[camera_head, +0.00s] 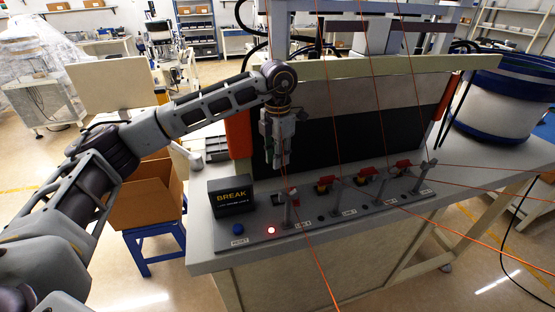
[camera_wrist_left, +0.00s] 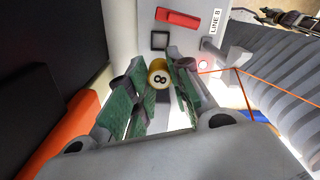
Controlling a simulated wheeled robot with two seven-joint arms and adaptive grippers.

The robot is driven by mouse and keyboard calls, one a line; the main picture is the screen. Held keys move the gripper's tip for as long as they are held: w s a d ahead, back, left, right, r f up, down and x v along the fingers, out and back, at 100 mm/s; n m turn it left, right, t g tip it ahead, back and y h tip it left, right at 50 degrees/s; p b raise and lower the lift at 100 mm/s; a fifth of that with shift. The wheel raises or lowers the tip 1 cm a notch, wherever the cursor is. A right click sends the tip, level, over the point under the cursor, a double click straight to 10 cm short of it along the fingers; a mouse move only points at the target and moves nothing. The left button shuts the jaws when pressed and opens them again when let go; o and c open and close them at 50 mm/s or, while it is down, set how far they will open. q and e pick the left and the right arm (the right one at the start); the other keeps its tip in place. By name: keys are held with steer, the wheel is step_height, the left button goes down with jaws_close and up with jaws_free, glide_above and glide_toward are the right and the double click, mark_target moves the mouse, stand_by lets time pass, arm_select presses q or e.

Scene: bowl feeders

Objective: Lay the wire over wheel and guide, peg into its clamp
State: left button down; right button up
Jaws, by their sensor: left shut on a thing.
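My left gripper (camera_head: 277,164) is above the left end of the grey panel. In the wrist view its green-padded fingers (camera_wrist_left: 158,90) are shut around a yellow peg marked 8 (camera_wrist_left: 159,76). An orange wire (camera_head: 318,262) runs from below the gripper past the leftmost grey post (camera_head: 290,208) and down off the front; it also shows in the wrist view (camera_wrist_left: 237,70). A small dark square frame (camera_wrist_left: 160,40) and a red bar (camera_wrist_left: 178,19) lie beyond the peg by the LINE 8 label (camera_wrist_left: 215,21). I cannot make out wheel and guide separately. My right gripper is out of view.
A dark box reading BREAK (camera_head: 231,195) stands left of the posts. A blue button (camera_head: 238,229) and a lit red one (camera_head: 271,230) sit in front. Several posts with red clamps and orange wires continue rightward. A blue-rimmed bowl (camera_head: 503,100) is far right.

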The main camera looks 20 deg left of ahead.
arm_select(q)
step_height(320, 180, down, 8)
steer(key=m+b, duration=0.1)
steer(key=m, duration=0.9)
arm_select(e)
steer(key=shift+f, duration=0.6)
arm_select(q)
steer(key=shift+f, duration=0.15)
stand_by(0.4)
steer(key=shift+f+b, duration=1.05)
steer(key=shift+f, duration=2)
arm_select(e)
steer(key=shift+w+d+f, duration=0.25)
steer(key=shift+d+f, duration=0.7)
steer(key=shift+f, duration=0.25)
